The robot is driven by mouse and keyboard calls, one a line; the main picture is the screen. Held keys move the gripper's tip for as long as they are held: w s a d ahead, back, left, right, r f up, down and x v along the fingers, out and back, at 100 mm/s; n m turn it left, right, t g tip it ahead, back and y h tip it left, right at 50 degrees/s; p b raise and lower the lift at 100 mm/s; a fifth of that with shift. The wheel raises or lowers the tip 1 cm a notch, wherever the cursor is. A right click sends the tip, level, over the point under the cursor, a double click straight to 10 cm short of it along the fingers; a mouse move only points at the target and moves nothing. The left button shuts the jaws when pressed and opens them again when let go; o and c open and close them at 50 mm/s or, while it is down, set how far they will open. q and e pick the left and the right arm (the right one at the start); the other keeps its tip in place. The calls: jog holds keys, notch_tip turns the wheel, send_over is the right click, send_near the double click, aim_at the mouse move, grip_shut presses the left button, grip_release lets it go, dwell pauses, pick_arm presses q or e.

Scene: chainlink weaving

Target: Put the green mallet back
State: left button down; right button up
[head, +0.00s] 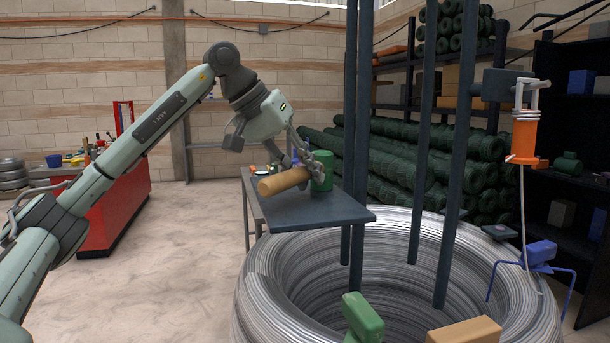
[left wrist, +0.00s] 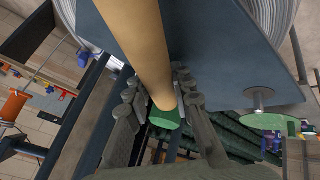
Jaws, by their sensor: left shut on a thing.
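The green mallet has a thick tan handle (head: 283,181) and a green head (head: 321,170). My left gripper (head: 304,161) is shut on it, just above the small grey table (head: 330,213). The handle points left and toward the viewer, and the head is on the right. I cannot tell whether the mallet touches the tabletop. In the left wrist view the handle (left wrist: 142,45) runs down between the fingers (left wrist: 160,100) to the green head (left wrist: 165,117). The fingers partly hide it. My right gripper is not in view.
A large wire coil (head: 262,290) stands in front of the table, with dark upright posts (head: 355,130) rising through it. A green object (head: 362,318) and a tan object (head: 465,332) show at the bottom. A red workbench (head: 118,200) stands left. Open floor lies between.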

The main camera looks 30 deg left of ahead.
pick_arm(q)
jog(key=c, duration=1.4)
grip_release()
jog(key=shift+f, duration=0.1)
jog(key=shift+o, duration=0.4)
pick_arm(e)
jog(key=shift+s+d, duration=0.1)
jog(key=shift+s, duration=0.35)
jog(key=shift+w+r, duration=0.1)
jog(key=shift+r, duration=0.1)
